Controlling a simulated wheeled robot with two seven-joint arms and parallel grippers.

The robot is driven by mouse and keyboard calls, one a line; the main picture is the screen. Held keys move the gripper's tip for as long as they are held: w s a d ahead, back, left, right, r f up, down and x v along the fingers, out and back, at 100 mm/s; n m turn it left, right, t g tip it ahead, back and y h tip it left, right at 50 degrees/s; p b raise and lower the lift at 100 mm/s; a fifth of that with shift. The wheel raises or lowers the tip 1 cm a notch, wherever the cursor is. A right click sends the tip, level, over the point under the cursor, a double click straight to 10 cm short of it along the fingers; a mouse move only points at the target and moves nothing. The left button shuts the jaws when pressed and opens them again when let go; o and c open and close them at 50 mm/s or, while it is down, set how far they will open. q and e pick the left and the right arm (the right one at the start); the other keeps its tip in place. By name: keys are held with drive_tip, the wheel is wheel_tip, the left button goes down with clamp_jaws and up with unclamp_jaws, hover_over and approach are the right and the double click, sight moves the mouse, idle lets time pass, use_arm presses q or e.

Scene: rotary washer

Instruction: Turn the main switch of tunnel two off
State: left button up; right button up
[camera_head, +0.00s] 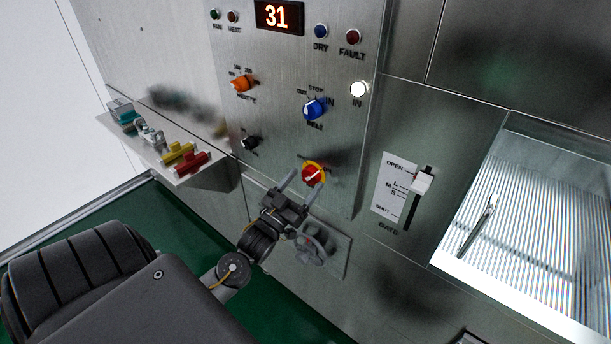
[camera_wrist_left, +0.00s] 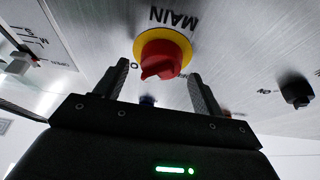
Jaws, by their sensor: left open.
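The main switch (camera_head: 313,174) is a red rotary knob on a yellow ring, low on the steel control panel (camera_head: 290,130). In the left wrist view the red knob (camera_wrist_left: 162,58) sits under the upside-down label MAIN, with its raised grip bar toward me. My left gripper (camera_head: 301,182) is open. Its fingers stand on either side of the knob in the left wrist view (camera_wrist_left: 160,85), with a gap on both sides and no visible contact. My right gripper is not in view.
Above are a blue knob (camera_head: 314,108), an orange knob (camera_head: 242,84), a black knob (camera_head: 250,143) and a display (camera_head: 277,16) reading 31. A grey handwheel (camera_head: 312,246) is just below my gripper. A gate lever (camera_head: 421,182) is right; a shelf (camera_head: 180,177) with coloured items is left.

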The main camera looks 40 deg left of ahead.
use_arm(q)
drive_tip(key=shift+w+r, duration=0.25)
drive_tip(key=shift+w, duration=0.4)
drive_tip(key=c, duration=1)
drive_tip(key=shift+o, duration=0.2)
